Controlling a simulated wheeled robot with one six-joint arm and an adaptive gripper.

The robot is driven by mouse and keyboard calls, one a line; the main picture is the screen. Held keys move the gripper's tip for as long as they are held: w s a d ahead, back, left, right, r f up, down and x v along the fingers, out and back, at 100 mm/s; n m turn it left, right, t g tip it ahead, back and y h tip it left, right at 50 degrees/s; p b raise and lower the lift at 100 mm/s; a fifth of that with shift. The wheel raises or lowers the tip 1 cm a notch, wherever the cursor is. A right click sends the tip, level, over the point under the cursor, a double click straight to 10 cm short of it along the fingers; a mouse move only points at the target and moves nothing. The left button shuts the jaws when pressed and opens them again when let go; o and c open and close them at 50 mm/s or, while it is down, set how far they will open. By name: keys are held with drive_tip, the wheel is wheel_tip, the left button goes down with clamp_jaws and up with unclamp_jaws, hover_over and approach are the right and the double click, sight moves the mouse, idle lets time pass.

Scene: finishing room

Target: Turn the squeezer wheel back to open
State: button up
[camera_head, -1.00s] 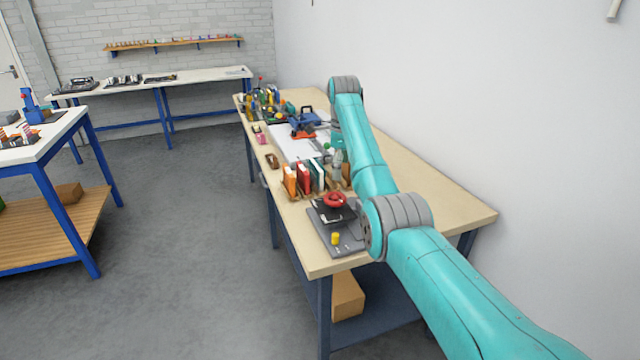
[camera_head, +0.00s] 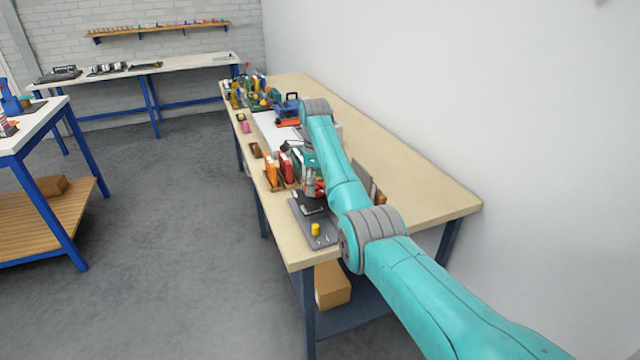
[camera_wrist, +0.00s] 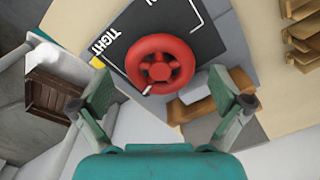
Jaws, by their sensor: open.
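My gripper (camera_wrist: 165,97) is open, with one finger to each side below the wheel in that view. I cannot tell whether either finger touches it. In the head view the wheel (camera_head: 319,187) is partly hidden by my gripper and arm. The black plate (camera_head: 312,208) sits on a grey base (camera_head: 318,235) near the front of the wooden bench.
Orange, red and other upright books (camera_head: 271,171) stand just behind the squeezer. A blue tool (camera_head: 287,107) and several small items are farther back. The bench's right side (camera_head: 425,190) is mostly clear.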

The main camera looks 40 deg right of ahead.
drive_tip(key=shift+f, duration=0.25)
drive_tip(key=c, duration=1.1)
